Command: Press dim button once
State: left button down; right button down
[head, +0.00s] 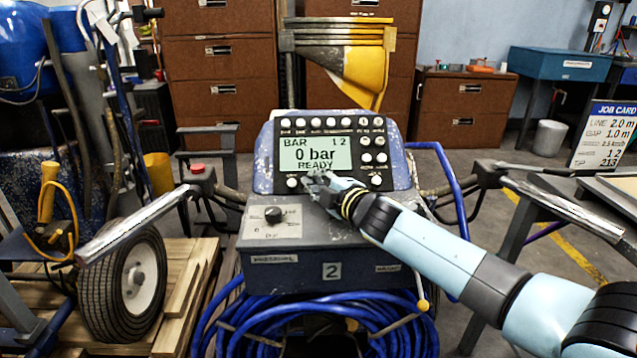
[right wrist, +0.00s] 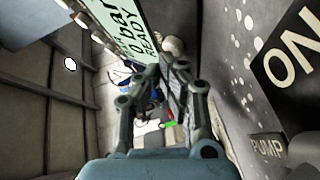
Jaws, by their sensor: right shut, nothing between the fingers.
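The control panel (head: 398,160) of the line striper has a lit screen (head: 316,155) reading "BAR", "0 bar" and "READY". Round white buttons (head: 332,122) run along the top, more sit right of the screen (head: 366,141), and others lie below it (head: 292,182). Their labels are too small to read, so I cannot tell which is the dim button. My right gripper (head: 314,180) is shut and empty, at the panel's lower edge, hiding part of that row. In the right wrist view its fingertips (right wrist: 172,62) are close to a pale round button (right wrist: 171,44); contact is unclear.
Below the panel is a grey box with a black knob (head: 273,214). A handlebar (head: 140,225) reaches out left, with a red button (head: 198,168) near it. Blue hose (head: 320,325) coils below. In the wrist view, "ON" (right wrist: 290,65) and "PUMP" (right wrist: 268,147) labels show.

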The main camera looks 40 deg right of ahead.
jog(key=shift+s+d+f, duration=0.1)
jog(key=shift+f, duration=0.3)
dwell(0.3)
jog(key=shift+s+r, duration=0.1)
jog(key=shift+s+r+p, duration=0.2)
jog(key=shift+p, duration=0.1)
jog(key=shift+s+r, duration=0.2)
jog(key=shift+r, duration=0.15)
jog(key=shift+s+a+r+p, duration=0.4)
jog(key=shift+s+r+p, duration=0.05)
jog(key=shift+r+p, duration=0.2)
jog(key=shift+s+a+r+p, duration=0.4)
jog(key=shift+r+p, duration=0.1)
jog(key=shift+r, duration=0.1)
jog(key=shift+s+a+r+p, duration=0.35)
jog(key=shift+s+r+p, duration=0.1)
jog(key=shift+s+r, duration=0.15)
